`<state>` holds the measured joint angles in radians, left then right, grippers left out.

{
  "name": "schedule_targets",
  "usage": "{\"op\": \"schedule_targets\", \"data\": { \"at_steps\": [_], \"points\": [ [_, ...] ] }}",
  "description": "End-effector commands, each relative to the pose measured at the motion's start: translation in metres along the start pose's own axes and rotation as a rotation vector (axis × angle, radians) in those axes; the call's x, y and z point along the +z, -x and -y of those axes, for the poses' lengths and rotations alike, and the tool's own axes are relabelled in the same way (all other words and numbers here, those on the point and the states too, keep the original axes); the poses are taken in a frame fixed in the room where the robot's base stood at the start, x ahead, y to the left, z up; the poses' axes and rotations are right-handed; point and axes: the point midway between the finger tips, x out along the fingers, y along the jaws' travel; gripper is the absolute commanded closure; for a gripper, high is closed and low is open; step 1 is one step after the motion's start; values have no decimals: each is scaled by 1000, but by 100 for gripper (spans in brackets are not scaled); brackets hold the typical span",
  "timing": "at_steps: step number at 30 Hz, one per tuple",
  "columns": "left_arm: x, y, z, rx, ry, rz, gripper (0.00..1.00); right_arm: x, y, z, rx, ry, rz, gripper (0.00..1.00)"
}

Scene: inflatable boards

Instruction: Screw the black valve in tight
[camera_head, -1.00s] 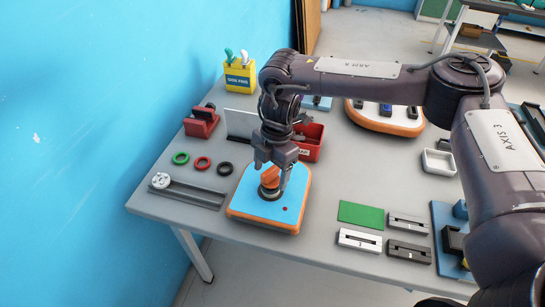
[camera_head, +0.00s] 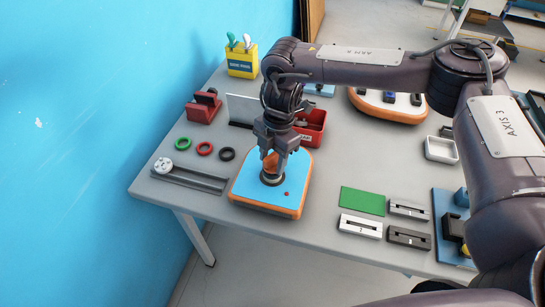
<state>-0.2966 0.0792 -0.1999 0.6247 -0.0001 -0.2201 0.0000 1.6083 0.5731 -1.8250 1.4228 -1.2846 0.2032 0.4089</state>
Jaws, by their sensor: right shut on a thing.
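The small board (camera_head: 246,188) has a blue top and an orange rim and lies flat on the table. The black valve (camera_head: 272,179) shows as a dark ring with a pale edge in the middle of the blue top. My right gripper (camera_head: 271,160) points down right above it, shut on an orange piece (camera_head: 269,163) at the valve. The fingers hide part of this piece, and I cannot tell how deep the valve sits. My left gripper is out of view.
Green, red and black rings (camera_head: 227,154) lie left of the board, near a grey rail (camera_head: 190,178). A red bin (camera_head: 316,123) stands behind. A green pad (camera_head: 363,201) and slotted blocks (camera_head: 408,237) lie to the right.

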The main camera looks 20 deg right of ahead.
Motion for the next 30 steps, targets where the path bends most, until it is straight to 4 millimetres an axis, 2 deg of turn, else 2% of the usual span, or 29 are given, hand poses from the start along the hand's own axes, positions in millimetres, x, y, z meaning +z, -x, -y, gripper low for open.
{"op": "schedule_targets", "data": {
  "at_steps": [15, 30],
  "points": [
    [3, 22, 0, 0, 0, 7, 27, 0, 1, 1, 38, -268, -1, 81],
    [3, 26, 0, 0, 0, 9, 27, 0, 1, 0, 47, -319, -1, 81]
  ]
}}
